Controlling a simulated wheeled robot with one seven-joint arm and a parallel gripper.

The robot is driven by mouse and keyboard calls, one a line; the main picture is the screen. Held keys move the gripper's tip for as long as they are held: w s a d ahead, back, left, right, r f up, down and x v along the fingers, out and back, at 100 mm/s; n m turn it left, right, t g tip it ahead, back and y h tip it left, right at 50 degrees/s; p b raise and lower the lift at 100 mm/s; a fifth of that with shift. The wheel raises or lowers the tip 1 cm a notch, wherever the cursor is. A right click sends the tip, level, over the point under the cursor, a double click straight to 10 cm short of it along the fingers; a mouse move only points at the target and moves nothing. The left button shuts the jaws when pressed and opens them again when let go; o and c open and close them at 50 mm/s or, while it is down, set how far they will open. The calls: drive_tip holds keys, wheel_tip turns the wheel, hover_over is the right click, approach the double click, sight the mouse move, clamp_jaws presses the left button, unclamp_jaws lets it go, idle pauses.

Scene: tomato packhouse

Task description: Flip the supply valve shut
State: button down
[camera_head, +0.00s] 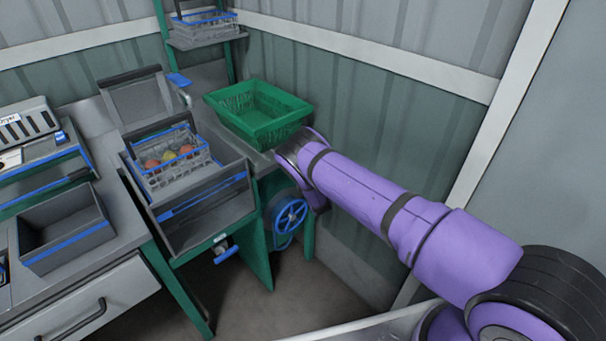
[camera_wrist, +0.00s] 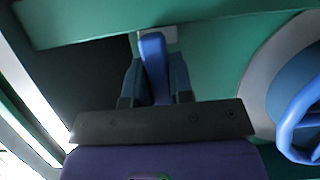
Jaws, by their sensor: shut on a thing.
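In the wrist view, a blue lever (camera_wrist: 153,52) stands out from a pale mount (camera_wrist: 165,36) on a green panel. My gripper (camera_wrist: 155,76) has its two dark fingers on either side of the lever and is shut on it. The lever points from the mount down between the fingers; its lower end is hidden by the gripper body. In the head view, my gripper is hidden behind my purple arm. A blue valve-like fitting (camera_head: 225,254) shows there under the bench front, below a small white label; I cannot tell whether it is the held lever.
A blue handwheel (camera_head: 290,214) on the green bench side also shows close right of my gripper in the wrist view (camera_wrist: 290,125). A green crate (camera_head: 243,127) and a wire basket (camera_head: 160,179) with tomatoes stand above. A grey bin (camera_head: 75,243) sits left. The floor below is clear.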

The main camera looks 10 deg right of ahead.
drive_tip(key=c, duration=1)
unclamp_jaws()
drive_tip(key=s+d, duration=0.1)
drive_tip(key=s, duration=0.9)
drive_tip(key=shift+s+d, duration=0.15)
drive_tip(key=shift+s, duration=0.25)
